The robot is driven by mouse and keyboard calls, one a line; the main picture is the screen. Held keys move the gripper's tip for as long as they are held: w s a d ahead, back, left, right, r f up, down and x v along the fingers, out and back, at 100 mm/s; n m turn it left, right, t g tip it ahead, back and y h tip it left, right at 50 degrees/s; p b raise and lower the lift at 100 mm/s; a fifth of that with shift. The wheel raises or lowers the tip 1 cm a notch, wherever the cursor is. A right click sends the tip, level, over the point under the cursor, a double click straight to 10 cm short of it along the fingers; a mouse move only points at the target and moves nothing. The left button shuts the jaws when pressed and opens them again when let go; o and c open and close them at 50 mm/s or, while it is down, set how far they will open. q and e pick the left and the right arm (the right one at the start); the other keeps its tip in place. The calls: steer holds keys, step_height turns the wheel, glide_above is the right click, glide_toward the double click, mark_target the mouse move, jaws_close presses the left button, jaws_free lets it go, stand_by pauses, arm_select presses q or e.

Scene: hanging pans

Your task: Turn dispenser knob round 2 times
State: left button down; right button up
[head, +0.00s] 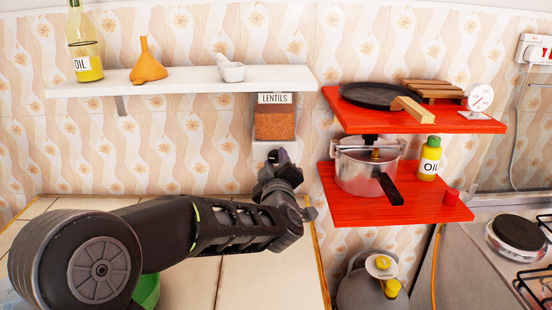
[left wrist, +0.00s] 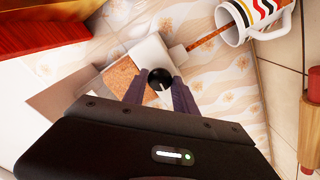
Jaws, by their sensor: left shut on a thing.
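The dispenser (head: 275,122) is a clear box of orange lentils labelled LENTILS, with a white lower part, on the wall under the white shelf. Its black round knob (left wrist: 160,77) with a pale line sits between the fingers in the left wrist view. My left gripper (head: 277,158) is at the dispenser's lower front, shut on the knob; its wrist view also shows the fingers (left wrist: 160,90). The arm hides what is below the dispenser in the head view. A striped mug (left wrist: 256,18) stands by the spout, with a brown streak of lentils between them. My right gripper is not seen.
The white shelf (head: 180,83) above holds an oil bottle, an orange funnel and a mortar. Red shelves (head: 410,208) close on the right hold a pan, a pressure cooker and a small oil bottle. A tiled counter (head: 270,280) lies under my arm.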

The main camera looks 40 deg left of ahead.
arm_select(q)
steer(key=m+p, duration=0.1)
steer(key=m, duration=0.3)
steer(key=shift+f+m+p, duration=0.1)
steer(key=shift+m+p, duration=0.2)
steer(key=shift+p, duration=0.05)
stand_by(0.3)
steer(key=c, duration=1)
jaws_free()
steer(key=v, duration=0.8)
steer(key=shift+b, duration=0.4)
